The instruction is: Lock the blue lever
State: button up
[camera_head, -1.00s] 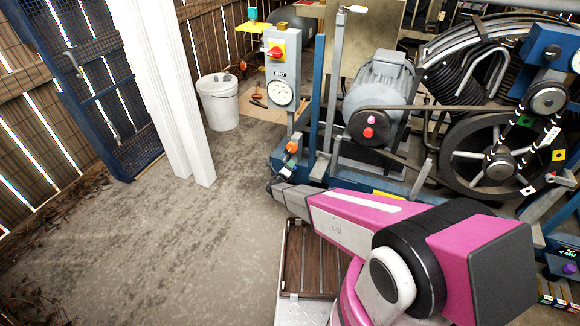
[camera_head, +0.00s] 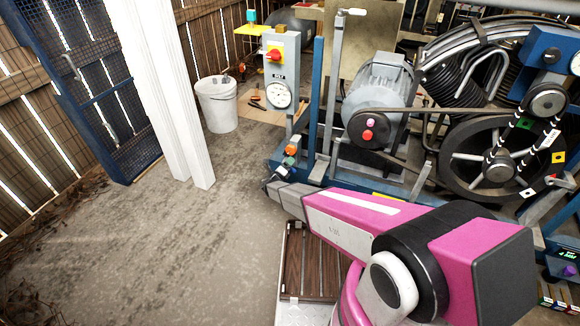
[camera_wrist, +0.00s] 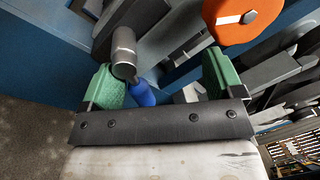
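The blue lever (camera_wrist: 143,94) shows in the wrist view as a short blue grip beside a grey metal cylinder (camera_wrist: 124,52). My gripper (camera_wrist: 160,78) has two green finger pads set wide apart. The blue lever is between them, nearer the left pad, with a wide gap to the right pad. I cannot tell whether it touches the left pad. In the head view my gripper (camera_head: 270,182) is at the left end of the compressor's blue base, low beside the grey control post.
An orange knob (camera_wrist: 240,20) is just beyond the right finger in the wrist view. A grey control box (camera_head: 283,75) with a red switch and a gauge stands above my gripper. A white bucket (camera_head: 217,104) and white post (camera_head: 168,95) are to the left.

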jog(key=shift+n+t+y, duration=0.3)
jog(key=shift+n+t, duration=0.1)
jog(key=shift+t, duration=0.1)
jog(key=s+a+r, duration=0.4)
jog(key=s+r, duration=0.1)
jog(key=s+a+r, duration=0.2)
jog(key=shift+s+a+r, duration=0.3)
jog(key=shift+s+r, duration=0.05)
jog(key=shift+r, duration=0.05)
jog(key=c, duration=0.3)
jog(key=shift+c, duration=0.2)
jog(key=shift+f, duration=0.1)
